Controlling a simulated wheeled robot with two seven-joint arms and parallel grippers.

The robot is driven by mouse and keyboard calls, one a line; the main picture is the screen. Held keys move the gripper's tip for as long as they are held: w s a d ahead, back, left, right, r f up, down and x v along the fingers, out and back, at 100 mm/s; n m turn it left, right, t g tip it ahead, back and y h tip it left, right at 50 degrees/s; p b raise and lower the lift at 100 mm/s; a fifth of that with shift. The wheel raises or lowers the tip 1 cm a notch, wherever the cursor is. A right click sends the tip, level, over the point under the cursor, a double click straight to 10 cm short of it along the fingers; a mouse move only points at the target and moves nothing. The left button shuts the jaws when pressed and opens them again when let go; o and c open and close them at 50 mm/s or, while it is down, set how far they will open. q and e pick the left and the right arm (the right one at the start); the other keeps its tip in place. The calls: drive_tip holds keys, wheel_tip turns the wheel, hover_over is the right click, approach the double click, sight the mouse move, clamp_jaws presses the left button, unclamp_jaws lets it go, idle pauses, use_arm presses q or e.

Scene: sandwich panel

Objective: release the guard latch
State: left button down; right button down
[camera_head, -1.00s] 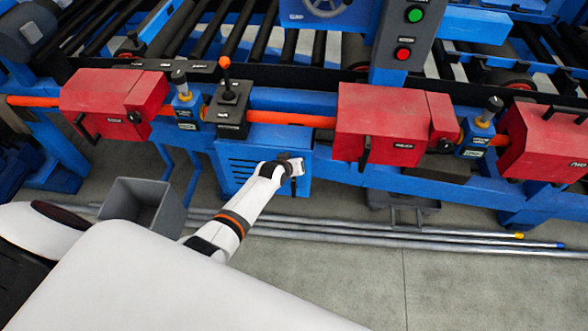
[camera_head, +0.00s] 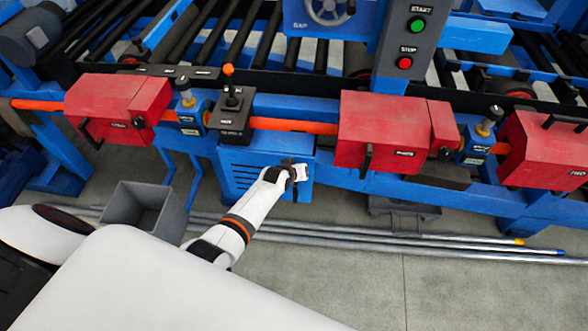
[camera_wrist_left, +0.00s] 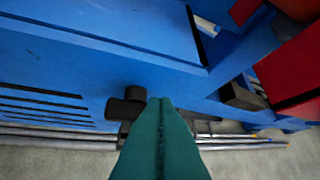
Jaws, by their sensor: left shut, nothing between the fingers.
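Red guard boxes with black handles line the blue machine's front: a left one (camera_head: 115,105), a middle one (camera_head: 385,130) and a right one (camera_head: 545,148). Small blue blocks with silver-topped plungers stand beside them, one at the left (camera_head: 190,110) and one at the right (camera_head: 478,140). I cannot tell which part is the guard latch. My left gripper (camera_head: 299,172) is in front of the blue louvred cabinet, below and left of the middle red box. In the left wrist view its teal fingers (camera_wrist_left: 160,140) are shut and empty. My right gripper is not in view.
A black box with an orange-tipped lever (camera_head: 233,112) sits above the cabinet (camera_head: 245,170). A grey bin (camera_head: 145,208) and long metal rods (camera_head: 400,236) are on the floor. A dark cylindrical part (camera_wrist_left: 128,105) shows behind the fingers; I cannot tell what it is.

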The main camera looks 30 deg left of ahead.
use_arm(q)
drive_tip(key=shift+r, duration=0.35)
drive_tip(key=shift+r, duration=0.1)
drive_tip(key=s+d+r+p, duration=0.2)
drive_tip(key=s+r+p, duration=0.3)
drive_tip(key=r, duration=0.6)
drive_tip(key=shift+s, duration=0.85)
drive_tip(key=shift+d, duration=0.1)
